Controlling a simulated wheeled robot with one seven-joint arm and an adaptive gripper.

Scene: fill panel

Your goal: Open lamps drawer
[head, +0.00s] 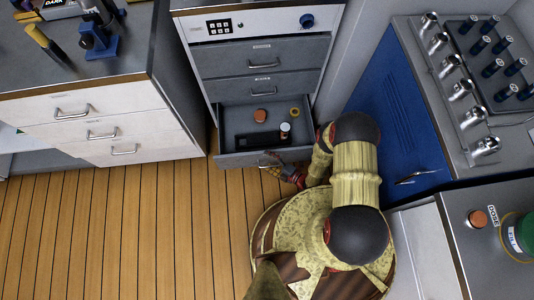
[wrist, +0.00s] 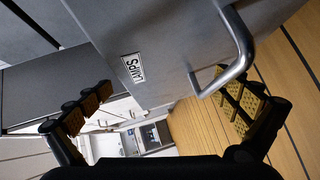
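The lamps drawer (head: 232,159) is the lowest drawer of the middle cabinet and stands pulled out, its inside showing from above. Its grey front with the white LAMPS label (wrist: 132,68) fills the upper wrist view. Its metal bar handle (wrist: 240,55) shows at the upper right there. My gripper (wrist: 168,95) is open, its padded fingers wide apart and nothing between them gripped. The right finger is close to the handle; I cannot tell whether they touch. In the head view my gripper (head: 281,173) is at the drawer front, partly hidden by my arm.
The drawer holds an orange-brown round piece (head: 259,116), a yellowish ring (head: 294,111) and a small white-topped cylinder (head: 285,129). Two shut grey drawers (head: 262,58) are above it. A white drawer unit (head: 90,125) stands left, a blue cabinet (head: 385,110) right. Wooden floor is clear in front.

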